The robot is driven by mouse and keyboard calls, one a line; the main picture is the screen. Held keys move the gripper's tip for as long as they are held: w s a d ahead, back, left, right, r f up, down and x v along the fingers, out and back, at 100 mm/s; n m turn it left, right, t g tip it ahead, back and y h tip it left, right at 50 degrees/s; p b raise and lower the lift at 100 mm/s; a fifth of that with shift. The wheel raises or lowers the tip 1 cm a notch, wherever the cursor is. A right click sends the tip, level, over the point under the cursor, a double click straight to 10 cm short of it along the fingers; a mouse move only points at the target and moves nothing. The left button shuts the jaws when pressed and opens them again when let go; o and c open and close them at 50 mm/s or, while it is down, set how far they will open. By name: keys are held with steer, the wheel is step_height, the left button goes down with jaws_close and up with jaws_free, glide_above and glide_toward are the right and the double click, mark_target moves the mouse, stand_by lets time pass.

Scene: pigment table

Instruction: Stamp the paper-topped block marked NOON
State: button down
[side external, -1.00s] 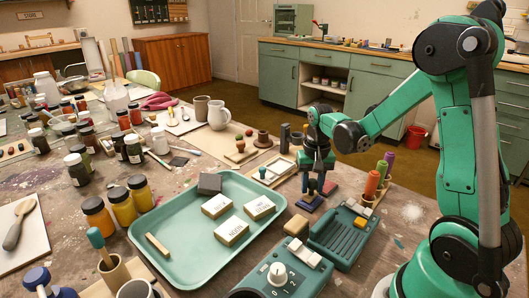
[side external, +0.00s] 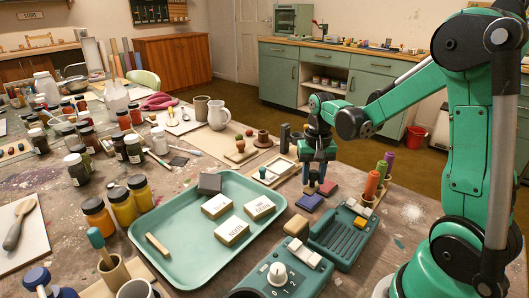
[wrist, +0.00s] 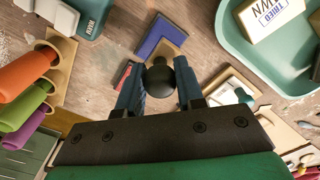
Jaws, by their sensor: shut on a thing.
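My gripper (side external: 318,172) is shut on a stamp with a dark round knob (wrist: 159,78). The stamp (side external: 312,182) hangs upright, seemingly just above the blue ink pad (side external: 307,203); the exact gap is hard to tell. Its printing face is hidden. The teal tray (side external: 175,265) holds three pale blocks. The front block (side external: 232,231) appears marked NOON, and its top shows no other clear print. The right block (side external: 260,207) carries two lines; in the wrist view (wrist: 271,14) they end in "WN" with a red-and-blue word above. The rear block's (side external: 216,206) lettering is too small to read.
A dark grey block (side external: 209,183) and a wooden strip (side external: 158,245) also lie in the tray. A red pad (side external: 328,187) sits beside the blue one. A green slotted rack (side external: 345,235) and upright coloured handles (side external: 371,180) stand to the right. Other stamps stand behind.

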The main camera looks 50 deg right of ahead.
steer(key=shift+r, duration=2.2)
steer(key=w+a+n, duration=0.3)
steer(key=a+n, duration=0.2)
steer(key=a, duration=0.5)
steer(key=w+a+n, duration=0.4)
steer(key=a, duration=0.5)
steer(key=shift+s+f, duration=0.15)
steer(key=shift+f, duration=2.3)
steer(key=shift+f, duration=0.55)
steer(key=shift+r, duration=0.1)
step_height(320, 180, up, 7)
